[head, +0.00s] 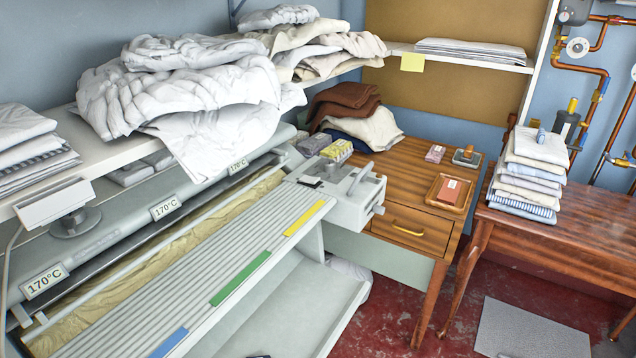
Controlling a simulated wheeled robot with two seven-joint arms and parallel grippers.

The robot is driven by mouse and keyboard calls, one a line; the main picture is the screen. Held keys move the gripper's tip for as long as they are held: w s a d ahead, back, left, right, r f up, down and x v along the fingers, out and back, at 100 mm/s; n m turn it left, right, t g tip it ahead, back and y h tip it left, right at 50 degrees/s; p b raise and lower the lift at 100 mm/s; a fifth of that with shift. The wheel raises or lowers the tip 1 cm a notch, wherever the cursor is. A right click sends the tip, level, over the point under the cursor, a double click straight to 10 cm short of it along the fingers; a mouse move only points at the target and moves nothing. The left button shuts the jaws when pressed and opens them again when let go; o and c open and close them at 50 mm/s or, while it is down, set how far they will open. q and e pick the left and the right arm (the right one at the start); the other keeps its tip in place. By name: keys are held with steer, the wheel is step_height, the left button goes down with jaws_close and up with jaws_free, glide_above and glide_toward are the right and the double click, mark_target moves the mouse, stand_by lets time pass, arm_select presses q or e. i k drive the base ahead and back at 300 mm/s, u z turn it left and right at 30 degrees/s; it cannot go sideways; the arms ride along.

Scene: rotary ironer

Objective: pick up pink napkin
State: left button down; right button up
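I see no cloth that is clearly a pink napkin. A small pinkish-purple item (435,153) lies on the wooden cabinet top; it is too small to tell whether it is cloth or a packet. A stack of folded linens (530,175) in white, cream and pale blue stands on the right wooden table; no clearly pink layer shows in it. Neither of my grippers can be made out. A tiny dark shape shows at the bottom edge, too cut off to identify.
The rotary ironer (190,275) with 170°C labels fills the left. Crumpled white linen (185,85) hangs over the shelf above it. A wooden tray (436,206) with a reddish-brown item (450,190) sits on the cabinet (400,180). A grey mat (530,330) lies on the red floor.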

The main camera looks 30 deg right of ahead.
mark_target(436, 153)
steer(key=z, duration=2.85)
steer(key=i, duration=2.05)
steer(key=u, duration=2.6)
